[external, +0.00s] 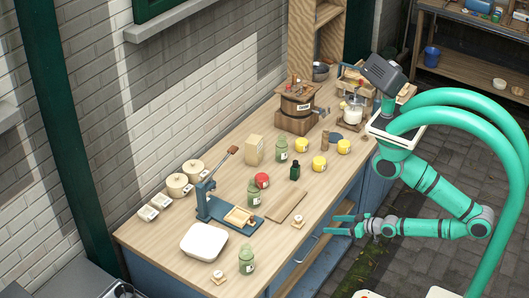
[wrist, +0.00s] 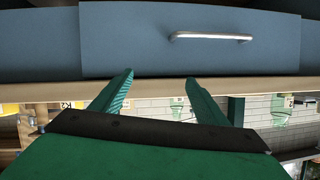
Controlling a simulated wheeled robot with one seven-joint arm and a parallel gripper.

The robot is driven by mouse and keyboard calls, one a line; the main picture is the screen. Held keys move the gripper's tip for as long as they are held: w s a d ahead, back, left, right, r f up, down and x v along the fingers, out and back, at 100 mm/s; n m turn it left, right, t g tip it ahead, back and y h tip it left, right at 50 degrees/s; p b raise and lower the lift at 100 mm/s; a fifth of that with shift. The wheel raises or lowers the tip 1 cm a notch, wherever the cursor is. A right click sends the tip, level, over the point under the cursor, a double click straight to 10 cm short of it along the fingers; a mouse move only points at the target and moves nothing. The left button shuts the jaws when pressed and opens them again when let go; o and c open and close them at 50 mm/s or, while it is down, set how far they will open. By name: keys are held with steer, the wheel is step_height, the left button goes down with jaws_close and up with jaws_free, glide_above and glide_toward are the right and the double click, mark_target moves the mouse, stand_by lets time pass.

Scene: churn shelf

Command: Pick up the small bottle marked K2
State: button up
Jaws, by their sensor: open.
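In the external view a small dark green bottle (external: 295,172) stands upright mid-table. Pale green jars with light labels stand around it: one behind it (external: 282,150), one to its left (external: 254,193) and one near the front (external: 246,261). Their labels are too small to read there. In the wrist view a yellow label reading K2 (wrist: 73,105) shows at the left, past the table edge; its container is mostly hidden. My gripper (external: 332,225) is open and empty, in front of the table's long edge; its fingers (wrist: 159,77) show apart in the wrist view.
A blue drawer front with a metal handle (wrist: 210,37) and the wooden table edge (wrist: 215,88) lie close before my fingers. On the table are yellow cups (external: 319,163), a red-lidded jar (external: 262,181), a board (external: 286,205), a blue press (external: 208,205) and a churn (external: 297,105).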

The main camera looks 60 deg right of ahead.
steer(key=a+f+g+y, duration=0.2)
steer(key=a+f+y, duration=0.15)
steer(key=a, duration=0.55)
steer(key=s+a+r+n+g+y, duration=0.1)
steer(key=a+r+n+y, duration=0.2)
steer(key=a, duration=0.5)
steer(key=a+r+g+y, duration=0.2)
steer(key=a+r+y, duration=0.15)
steer(key=a, duration=0.45)
steer(key=s+a+r+n+g+y, duration=0.1)
steer(key=a+r+n+y, duration=0.2)
steer(key=a, duration=0.5)
steer(key=n+t+h, duration=0.1)
steer(key=n+h, duration=0.3)
glide_toward(246, 258)
steer(key=w+f, duration=0.1)
steer(key=f, duration=0.1)
steer(key=w+f, duration=0.1)
steer(key=shift+w+a+f, duration=0.25)
steer(key=shift+w+f, duration=0.1)
steer(key=shift+w+a, duration=0.25)
steer(key=shift+w, duration=0.2)
steer(key=x, duration=1)
steer(key=shift+d+f, duration=0.1)
steer(key=shift+d, duration=0.05)
steer(key=shift+c, duration=0.6)
